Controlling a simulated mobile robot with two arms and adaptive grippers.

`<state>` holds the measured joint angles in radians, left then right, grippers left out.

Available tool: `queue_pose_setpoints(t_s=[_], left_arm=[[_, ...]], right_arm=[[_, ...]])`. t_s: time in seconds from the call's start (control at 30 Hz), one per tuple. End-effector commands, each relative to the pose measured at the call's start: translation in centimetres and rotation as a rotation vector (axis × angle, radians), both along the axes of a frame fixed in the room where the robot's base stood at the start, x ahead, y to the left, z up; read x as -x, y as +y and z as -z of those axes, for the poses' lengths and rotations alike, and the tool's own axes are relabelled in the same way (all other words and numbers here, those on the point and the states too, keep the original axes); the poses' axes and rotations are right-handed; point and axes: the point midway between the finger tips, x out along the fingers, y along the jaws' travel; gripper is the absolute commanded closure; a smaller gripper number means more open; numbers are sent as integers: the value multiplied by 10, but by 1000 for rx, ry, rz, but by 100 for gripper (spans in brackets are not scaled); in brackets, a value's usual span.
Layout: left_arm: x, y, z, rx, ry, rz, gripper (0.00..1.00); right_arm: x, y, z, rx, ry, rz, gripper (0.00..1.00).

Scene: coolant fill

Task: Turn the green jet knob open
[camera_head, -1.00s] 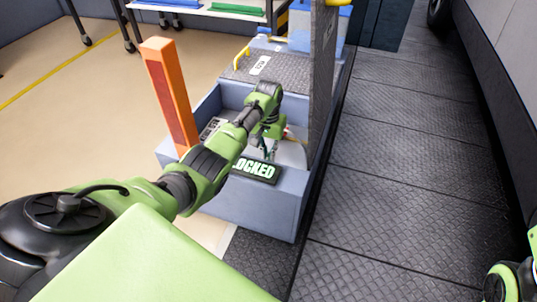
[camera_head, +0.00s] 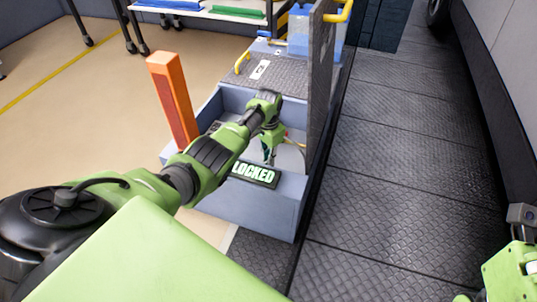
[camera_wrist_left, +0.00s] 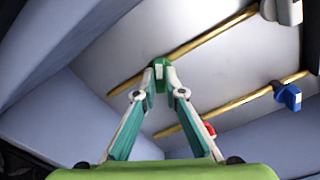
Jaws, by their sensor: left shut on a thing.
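The green jet knob (camera_wrist_left: 161,66) sits on a brass pipe in the wrist view. My left gripper (camera_wrist_left: 161,82) is shut on it, with the two fingertips closing on its sides. In the head view my left gripper (camera_head: 269,152) reaches down into the grey-blue cart bin (camera_head: 250,205), and the knob is hidden there. A sign reading LOCKED (camera_head: 254,174) is on the bin's front edge. Part of my right arm shows at the bottom right of the head view, but its fingers cannot be made out.
An orange post (camera_head: 174,97) stands at the bin's left corner. A tall dark panel (camera_head: 322,85) rises on its right. The wrist view shows a blue knob (camera_wrist_left: 288,96), a red part (camera_wrist_left: 209,130) and a white fitting (camera_wrist_left: 287,11) around the brass pipes. The metal floor (camera_head: 410,190) at right is clear.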

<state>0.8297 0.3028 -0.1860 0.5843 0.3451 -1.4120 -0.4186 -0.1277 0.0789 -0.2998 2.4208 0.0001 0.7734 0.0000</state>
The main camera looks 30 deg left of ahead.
Motion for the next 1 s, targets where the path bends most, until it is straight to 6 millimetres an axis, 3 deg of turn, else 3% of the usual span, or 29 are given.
queue_pose_setpoints(t_s=[1.0], left_arm=[[0, 0, 0, 1, -1, 913, 100]], right_arm=[[1, -2, 6, -6, 44, -4, 100]])
